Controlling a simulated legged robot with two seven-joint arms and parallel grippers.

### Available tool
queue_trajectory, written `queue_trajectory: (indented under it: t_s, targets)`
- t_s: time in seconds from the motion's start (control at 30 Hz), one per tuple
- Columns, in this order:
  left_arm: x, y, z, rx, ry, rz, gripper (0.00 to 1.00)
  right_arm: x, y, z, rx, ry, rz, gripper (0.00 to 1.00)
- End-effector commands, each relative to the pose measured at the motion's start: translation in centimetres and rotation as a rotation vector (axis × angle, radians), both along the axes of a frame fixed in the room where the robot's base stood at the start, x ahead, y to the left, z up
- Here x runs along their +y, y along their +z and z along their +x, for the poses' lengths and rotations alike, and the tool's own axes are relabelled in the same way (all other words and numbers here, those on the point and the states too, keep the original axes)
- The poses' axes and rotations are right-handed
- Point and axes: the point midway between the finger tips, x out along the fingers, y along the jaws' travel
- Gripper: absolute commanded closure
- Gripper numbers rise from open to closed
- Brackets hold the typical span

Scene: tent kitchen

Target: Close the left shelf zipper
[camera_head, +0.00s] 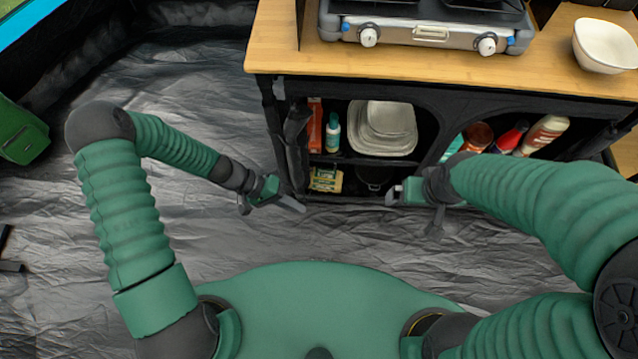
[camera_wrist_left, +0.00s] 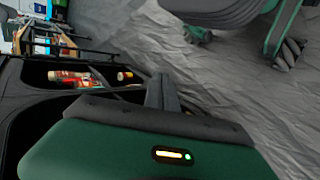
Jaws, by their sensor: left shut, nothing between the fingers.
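The black fabric shelf unit (camera_head: 285,95) stands under a wooden top, with its left compartment open. The dark flap (camera_head: 297,135) hangs bunched along the left edge of that opening. I cannot make out the zipper pull. My left gripper (camera_head: 292,205) is shut and empty, low near the unit's front left bottom corner; its fingers also show in the left wrist view (camera_wrist_left: 162,92). My right gripper (camera_head: 393,194) is in front of the lower shelf, near the divider between the compartments. Its fingers are too small to read.
White dishes (camera_head: 382,128), a small bottle (camera_head: 333,132) and a yellow packet (camera_head: 326,179) are in the left compartment. Several bottles (camera_head: 543,134) are in the right one. A stove (camera_head: 425,30) and a white bowl (camera_head: 604,46) sit on top. The grey floor (camera_head: 215,240) at left is clear.

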Motion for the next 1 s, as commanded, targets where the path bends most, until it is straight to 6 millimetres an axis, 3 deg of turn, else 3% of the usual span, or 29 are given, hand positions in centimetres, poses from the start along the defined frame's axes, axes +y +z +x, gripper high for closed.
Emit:
queue_trajectory:
  t_s: [0.03,0.1,0.2,0.33,0.43,0.57,1.0]
  targets:
    - [-1.5,-5.8,1.0,-0.007,0.074,-0.128,1.00,0.0,-4.5,0.0,0.000,0.000,0.000,0.00]
    - [-3.3,-9.8,3.6,-0.061,0.196,-0.303,1.00,0.0,-7.4,-0.1,0.000,0.000,0.000,0.00]
    - [-3.9,-14.5,7.9,-0.169,0.414,-0.502,1.00,0.0,-11.1,-0.1,0.000,0.000,0.000,0.00]
    - [-2.1,-18.7,12.4,-0.303,0.680,-0.633,1.00,0.0,-14.1,-0.1,0.000,0.000,0.000,0.00]
    - [-0.7,-20.3,14.0,-0.364,0.804,-0.664,1.00,0.0,-14.9,-0.1,0.000,0.000,0.000,0.00]
    - [-0.5,-20.8,15.0,-0.391,0.850,-0.672,1.00,0.0,-15.2,-0.1,-0.001,0.000,0.000,0.00]
    - [-6.2,-21.1,20.4,-0.386,0.843,-0.670,1.00,0.0,-19.1,-0.1,-0.001,0.000,0.000,0.00]
